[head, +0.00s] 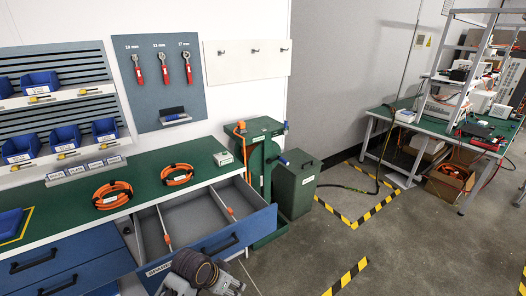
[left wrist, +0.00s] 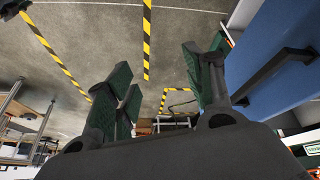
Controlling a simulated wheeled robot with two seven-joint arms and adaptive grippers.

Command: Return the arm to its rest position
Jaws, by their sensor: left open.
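My left gripper (left wrist: 166,88) shows in the left wrist view with its green-padded fingers spread wide and nothing between them. Bare grey floor and yellow-black tape lie beyond the fingers. In the head view a grey and black part of my arm (head: 200,273) shows at the bottom edge, just in front of the open drawer (head: 243,238). Its fingers cannot be made out there. My right gripper is in neither view.
The blue-fronted drawer stands pulled out from the green-topped bench (head: 140,189), with dividers inside. Two orange cable coils (head: 113,195) (head: 177,175) lie on the bench. A dark green bin (head: 296,187) stands to the right.

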